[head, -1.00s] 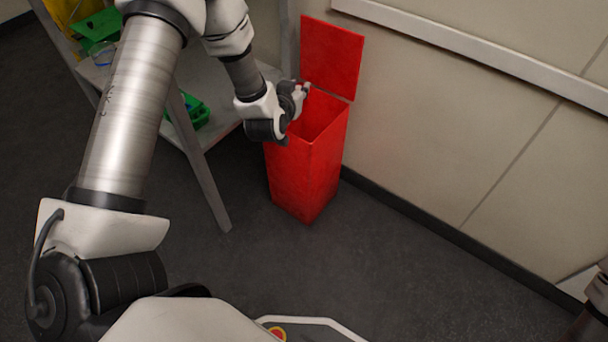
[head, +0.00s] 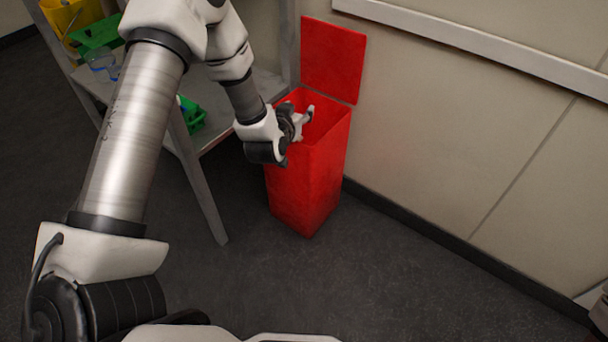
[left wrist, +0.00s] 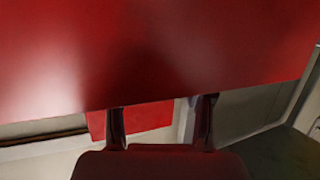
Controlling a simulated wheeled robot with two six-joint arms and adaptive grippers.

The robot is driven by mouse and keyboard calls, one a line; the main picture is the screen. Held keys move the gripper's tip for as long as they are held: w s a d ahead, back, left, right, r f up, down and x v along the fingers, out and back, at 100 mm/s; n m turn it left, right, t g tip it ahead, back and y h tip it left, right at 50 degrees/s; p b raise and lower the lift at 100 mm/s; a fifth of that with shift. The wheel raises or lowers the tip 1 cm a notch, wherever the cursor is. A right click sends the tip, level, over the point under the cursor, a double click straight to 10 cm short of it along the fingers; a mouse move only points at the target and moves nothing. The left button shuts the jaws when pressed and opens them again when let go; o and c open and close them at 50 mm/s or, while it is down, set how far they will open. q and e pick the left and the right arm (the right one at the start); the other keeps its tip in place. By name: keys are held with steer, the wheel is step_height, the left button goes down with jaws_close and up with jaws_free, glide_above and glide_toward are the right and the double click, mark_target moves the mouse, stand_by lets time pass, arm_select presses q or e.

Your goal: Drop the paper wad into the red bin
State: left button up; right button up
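The red bin (head: 308,190) stands on the floor by the wall with its lid (head: 333,60) raised. My left gripper (head: 307,124) is at the bin's mouth, its light fingers over the opening near the left rim. In the left wrist view the bin's red wall (left wrist: 160,50) fills the upper part and hides the fingertips. The visible lower parts of the left fingers (left wrist: 160,122) are apart. I cannot make out the paper wad in either view; whether it is between the hidden fingertips cannot be told.
A grey shelf unit (head: 205,200) stands close left of the bin, with a green tray (head: 192,115) on a lower level and a yellow bucket (head: 70,18) farther left. The wall (head: 450,130) is right behind the bin. The floor (head: 400,270) in front is clear.

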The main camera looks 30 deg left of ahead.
arm_select(q)
steer(key=v, duration=1.2)
